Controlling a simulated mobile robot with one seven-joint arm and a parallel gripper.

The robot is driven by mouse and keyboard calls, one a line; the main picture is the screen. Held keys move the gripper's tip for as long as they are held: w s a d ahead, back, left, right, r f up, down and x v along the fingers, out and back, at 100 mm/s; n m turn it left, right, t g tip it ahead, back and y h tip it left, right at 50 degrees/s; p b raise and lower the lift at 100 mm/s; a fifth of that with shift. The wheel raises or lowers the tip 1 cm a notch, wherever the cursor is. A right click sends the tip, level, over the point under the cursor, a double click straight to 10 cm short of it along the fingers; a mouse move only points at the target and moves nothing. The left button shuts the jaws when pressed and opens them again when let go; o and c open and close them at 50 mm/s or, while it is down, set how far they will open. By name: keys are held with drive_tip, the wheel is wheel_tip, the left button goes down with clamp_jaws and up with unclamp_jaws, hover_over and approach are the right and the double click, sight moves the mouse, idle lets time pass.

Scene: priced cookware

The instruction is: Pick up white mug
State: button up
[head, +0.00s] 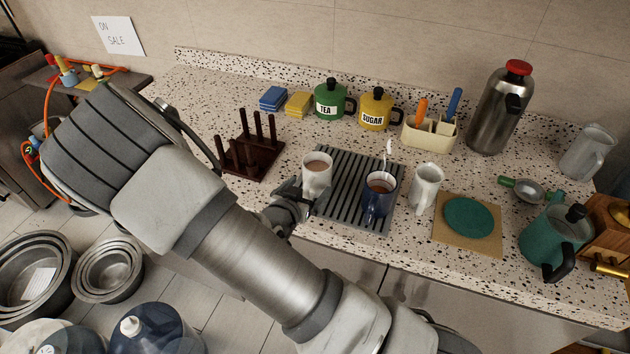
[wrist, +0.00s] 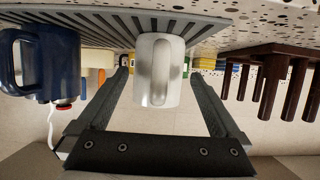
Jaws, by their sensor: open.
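A white mug (head: 317,176) with a brown drink stands upright on the left part of the grey ribbed mat (head: 345,163). My gripper (head: 302,197) is at its near left side. In the wrist view, which is upside down, the same mug (wrist: 158,72) shows between my two open fingers, with its handle facing the camera. No finger clearly touches it. A second white mug or small jug (head: 425,186) stands to the right, just off the mat. The fingertips are partly hidden in the head view by my arm.
A blue mug (head: 380,196) with a spoon stands on the mat, right of the white mug. A dark wooden peg rack (head: 247,160) stands close on the left. Tea (head: 330,101) and sugar (head: 376,110) pots are behind.

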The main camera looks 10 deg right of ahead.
sight(315, 180)
drive_tip(key=x, duration=0.5)
clamp_jaws()
idle(0.4)
drive_tip(key=shift+r, duration=0.15)
